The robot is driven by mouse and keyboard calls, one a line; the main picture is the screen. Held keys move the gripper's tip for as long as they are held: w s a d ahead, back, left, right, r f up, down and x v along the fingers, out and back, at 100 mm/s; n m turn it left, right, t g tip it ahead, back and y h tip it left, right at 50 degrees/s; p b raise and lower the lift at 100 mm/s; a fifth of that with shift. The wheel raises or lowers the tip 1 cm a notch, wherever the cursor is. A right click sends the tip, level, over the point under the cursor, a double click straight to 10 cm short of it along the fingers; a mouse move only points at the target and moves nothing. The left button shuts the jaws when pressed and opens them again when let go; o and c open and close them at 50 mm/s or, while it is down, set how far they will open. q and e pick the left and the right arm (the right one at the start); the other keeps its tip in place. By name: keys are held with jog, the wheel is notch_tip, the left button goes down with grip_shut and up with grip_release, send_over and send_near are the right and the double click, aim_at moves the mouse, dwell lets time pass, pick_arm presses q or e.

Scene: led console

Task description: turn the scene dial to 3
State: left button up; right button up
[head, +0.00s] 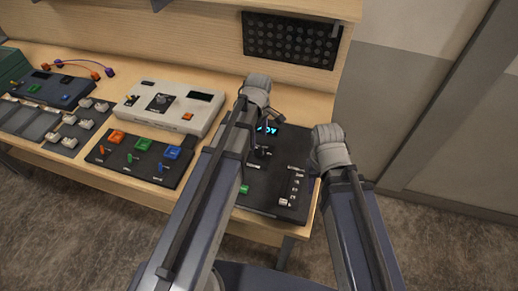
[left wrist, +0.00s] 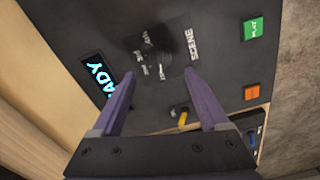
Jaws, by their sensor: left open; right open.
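The scene dial (left wrist: 155,55) is a dark round knob on the black console, with white marks around it and the word SCENE beside it. It also shows in the head view (head: 263,152), partly behind my left arm. I cannot read its setting. My left gripper (left wrist: 160,75) is open, with its two purple fingers apart and their tips close to the dial's near side; nothing is held. Whether they touch the knob is unclear. My right gripper (head: 329,145) is by the console's right edge, away from the dial, its fingers mostly hidden.
The console has a lit blue display (left wrist: 99,78) reading ADY in part, a green PLAY button (left wrist: 253,28) and an orange button (left wrist: 251,92). A yellow lever (left wrist: 182,118) stands near the fingers. Left are a button panel (head: 140,160) and a pale console (head: 165,107).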

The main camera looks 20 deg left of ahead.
aim_at(258, 149)
pick_arm(q)
notch_tip(258, 149, down, 6)
jog(key=b, duration=0.5)
jog(key=shift+f, duration=0.15)
pick_arm(e)
notch_tip(258, 149, down, 6)
jog(key=shift+f, duration=0.1)
pick_arm(q)
grip_shut()
